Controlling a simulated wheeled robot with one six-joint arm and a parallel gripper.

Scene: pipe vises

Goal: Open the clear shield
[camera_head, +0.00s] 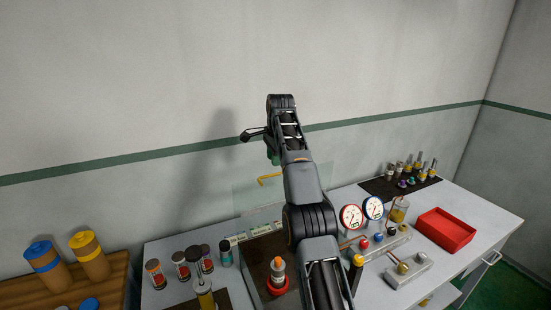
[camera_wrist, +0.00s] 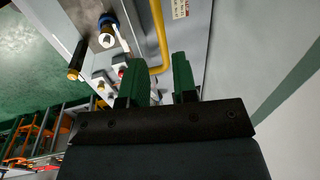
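The clear shield (camera_head: 245,200) is a faint see-through panel behind my arm, over the back left of the bench. My arm hides part of it, and I cannot tell its exact tilt. In the wrist view the bent yellow handle (camera_wrist: 158,38) runs down to the gap between the green fingertips of my gripper (camera_wrist: 160,78). The fingers are apart with nothing clearly held. I cannot tell whether the handle lies between them or just beyond.
On the bench, an orange-topped cylinder in a red ring (camera_head: 278,277) stands left of my arm. Two gauges (camera_head: 352,217), a red tray (camera_head: 445,231) and a dark mat with several fittings (camera_head: 400,187) are to the right. Several jars (camera_head: 181,266) stand left. The wall is close behind.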

